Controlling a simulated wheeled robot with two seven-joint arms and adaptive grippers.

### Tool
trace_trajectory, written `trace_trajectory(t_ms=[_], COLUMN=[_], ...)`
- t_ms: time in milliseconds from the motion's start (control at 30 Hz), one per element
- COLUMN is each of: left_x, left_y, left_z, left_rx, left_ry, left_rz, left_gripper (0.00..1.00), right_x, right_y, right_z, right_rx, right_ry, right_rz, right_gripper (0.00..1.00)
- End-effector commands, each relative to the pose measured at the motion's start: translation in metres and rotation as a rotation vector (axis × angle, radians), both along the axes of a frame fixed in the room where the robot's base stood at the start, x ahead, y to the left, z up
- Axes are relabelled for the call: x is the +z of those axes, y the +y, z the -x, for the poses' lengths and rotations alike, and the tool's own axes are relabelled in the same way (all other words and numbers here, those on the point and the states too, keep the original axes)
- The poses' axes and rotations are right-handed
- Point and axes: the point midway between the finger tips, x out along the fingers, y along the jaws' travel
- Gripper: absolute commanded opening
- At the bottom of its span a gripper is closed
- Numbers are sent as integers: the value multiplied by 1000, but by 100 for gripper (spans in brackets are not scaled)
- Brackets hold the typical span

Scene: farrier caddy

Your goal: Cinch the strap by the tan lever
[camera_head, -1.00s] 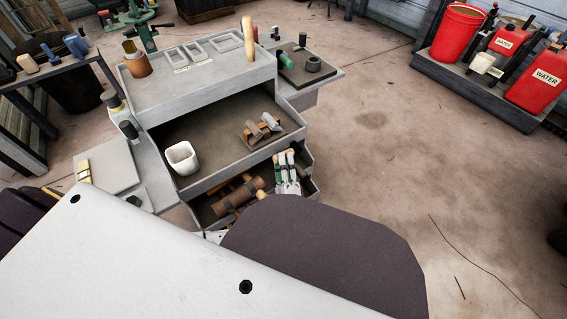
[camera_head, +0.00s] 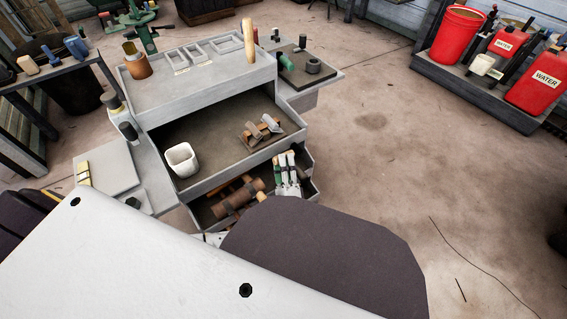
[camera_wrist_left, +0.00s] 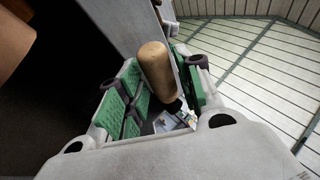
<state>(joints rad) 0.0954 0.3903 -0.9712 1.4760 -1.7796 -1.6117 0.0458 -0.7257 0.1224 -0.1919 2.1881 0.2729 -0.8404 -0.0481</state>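My left gripper (camera_head: 286,168), white with green pads, points down at the right end of the caddy's lowest drawer (camera_head: 309,164). In the left wrist view its two fingers (camera_wrist_left: 160,92) stand apart. The tan lever (camera_wrist_left: 156,64), a rounded tan piece, lies between them, with a gap to the pads; contact is unclear. A brown leather roll (camera_head: 238,196) with dark bands lies in that drawer left of the gripper; I cannot tell whether a band is the strap. The lever's base is hidden.
The grey caddy's middle tray (camera_head: 205,133) holds a white cup (camera_head: 182,158) and a brown wooden block piece (camera_head: 260,129). A tan handle (camera_head: 248,40) stands upright on the top. Red water containers (camera_head: 534,80) stand on a shelf at the right. The floor between is clear.

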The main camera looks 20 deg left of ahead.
Motion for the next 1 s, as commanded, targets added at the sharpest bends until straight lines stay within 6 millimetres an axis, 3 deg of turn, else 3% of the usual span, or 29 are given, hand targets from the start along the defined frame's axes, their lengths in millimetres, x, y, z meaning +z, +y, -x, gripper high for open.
trace_trajectory(t_ms=[367, 1000], left_x=[18, 84], left_y=[0, 1], left_z=[0, 0], left_rx=[-1, 1], left_ry=[-1, -5], left_rz=[2, 2], left_gripper=[35, 35], right_x=[2, 3], right_y=[-1, -1], right_z=[-2, -3], right_rx=[0, 0], right_ry=[-7, -8], right_rz=[1, 1], right_gripper=[54, 54])
